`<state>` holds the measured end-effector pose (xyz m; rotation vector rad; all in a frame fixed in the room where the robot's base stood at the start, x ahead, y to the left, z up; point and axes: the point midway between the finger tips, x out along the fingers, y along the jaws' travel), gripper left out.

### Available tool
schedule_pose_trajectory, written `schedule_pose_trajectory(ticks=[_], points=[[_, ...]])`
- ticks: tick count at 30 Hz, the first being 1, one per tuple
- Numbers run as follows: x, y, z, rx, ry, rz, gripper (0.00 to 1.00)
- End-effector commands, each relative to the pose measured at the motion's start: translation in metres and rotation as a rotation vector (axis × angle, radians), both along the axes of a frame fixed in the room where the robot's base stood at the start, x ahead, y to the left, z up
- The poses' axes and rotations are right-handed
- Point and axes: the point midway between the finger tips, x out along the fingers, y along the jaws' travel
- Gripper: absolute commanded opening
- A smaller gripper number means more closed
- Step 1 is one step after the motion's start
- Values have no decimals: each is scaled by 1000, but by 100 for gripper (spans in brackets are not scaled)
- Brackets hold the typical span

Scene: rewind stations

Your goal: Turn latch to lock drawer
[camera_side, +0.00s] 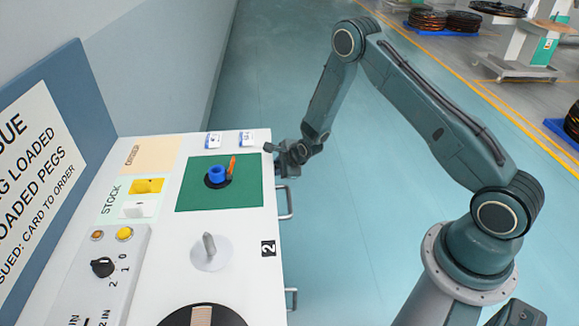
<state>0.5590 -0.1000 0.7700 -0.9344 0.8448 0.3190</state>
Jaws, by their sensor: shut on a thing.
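My gripper (277,153) is at the right edge of the white workbench (252,224), near its far corner. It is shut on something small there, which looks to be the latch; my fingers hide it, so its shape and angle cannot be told. A drawer handle (287,203) sticks out of the bench's right side, just below and nearer than my gripper. A second handle (292,299) is further toward the front. The drawer front is seen edge-on, and no gap at it can be made out.
On the bench are a green mat (249,189) with a blue spool (217,173) and an orange piece (232,164), a grey peg (209,244), a control panel (115,270) and a dark disc (175,318).

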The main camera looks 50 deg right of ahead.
Motion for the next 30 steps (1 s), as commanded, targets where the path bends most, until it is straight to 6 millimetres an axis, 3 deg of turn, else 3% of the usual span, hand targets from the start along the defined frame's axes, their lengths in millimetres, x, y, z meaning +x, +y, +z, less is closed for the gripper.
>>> schedule_pose_trajectory(ticks=[18, 19, 21, 30], points=[[1, 1, 0, -33, -37, 0, 1], [1, 1, 0, -33, -37, 0, 25], [1, 1, 0, -32, -36, 0, 35], [0, 1, 0, -32, -34, 0, 35]])
